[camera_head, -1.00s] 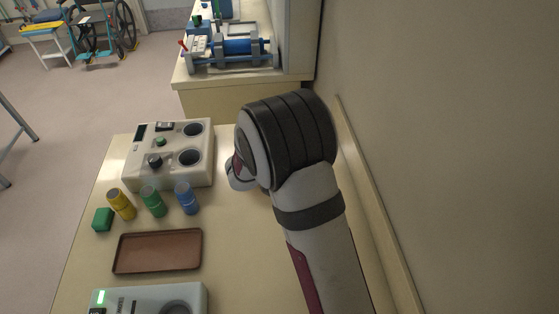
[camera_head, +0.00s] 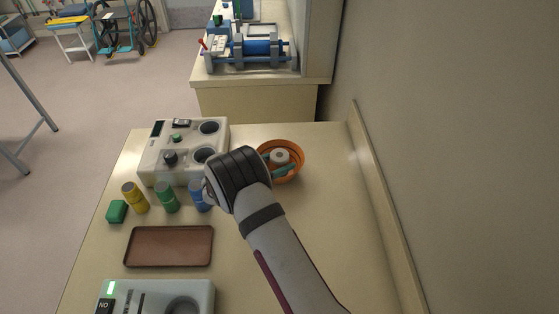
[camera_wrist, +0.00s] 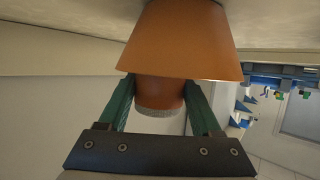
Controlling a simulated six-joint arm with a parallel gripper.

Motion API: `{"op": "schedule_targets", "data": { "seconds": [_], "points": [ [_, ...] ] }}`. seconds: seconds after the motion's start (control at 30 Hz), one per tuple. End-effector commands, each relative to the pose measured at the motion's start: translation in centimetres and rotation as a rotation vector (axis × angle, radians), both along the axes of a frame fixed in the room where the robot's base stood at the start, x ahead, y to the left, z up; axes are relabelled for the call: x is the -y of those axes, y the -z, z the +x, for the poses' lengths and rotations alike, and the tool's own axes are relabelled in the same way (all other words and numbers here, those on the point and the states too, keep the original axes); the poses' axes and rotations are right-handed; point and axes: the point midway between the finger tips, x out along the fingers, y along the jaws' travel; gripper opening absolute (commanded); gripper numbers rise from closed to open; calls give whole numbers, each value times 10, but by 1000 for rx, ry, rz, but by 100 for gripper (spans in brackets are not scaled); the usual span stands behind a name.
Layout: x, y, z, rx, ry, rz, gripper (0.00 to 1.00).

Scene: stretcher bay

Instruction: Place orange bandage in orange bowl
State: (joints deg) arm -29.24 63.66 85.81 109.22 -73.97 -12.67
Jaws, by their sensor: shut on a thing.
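The orange bowl (camera_head: 301,165) stands on the table to the right of the beige device, partly covered by my arm. In the wrist view its outer wall (camera_wrist: 185,35) and rim show large. My gripper (camera_wrist: 160,105) has green fingers closed on the sides of the orange bandage (camera_wrist: 160,92), a short roll with a pale end. In the head view the roll's pale end (camera_head: 280,156) shows between the fingers, within the bowl's outline. In the wrist view the rim hides the roll's far part, so it reaches inside the bowl. Whether it touches the bottom is hidden.
A beige device (camera_head: 185,150) with round wells stands left of the bowl. Yellow (camera_head: 135,198), green (camera_head: 166,197) and blue (camera_head: 199,194) rolls stand before it, near a green block (camera_head: 117,211) and an empty brown tray (camera_head: 168,246). The table right of the bowl is clear.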

Motion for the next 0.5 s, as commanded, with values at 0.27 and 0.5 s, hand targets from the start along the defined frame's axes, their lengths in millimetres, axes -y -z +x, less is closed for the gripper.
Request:
{"op": "schedule_targets", "data": {
  "seconds": [0.27,0.5],
  "points": [
    [0,9,0,0,0,0,11],
    [0,9,0,0,0,0,78]
  ]
}}
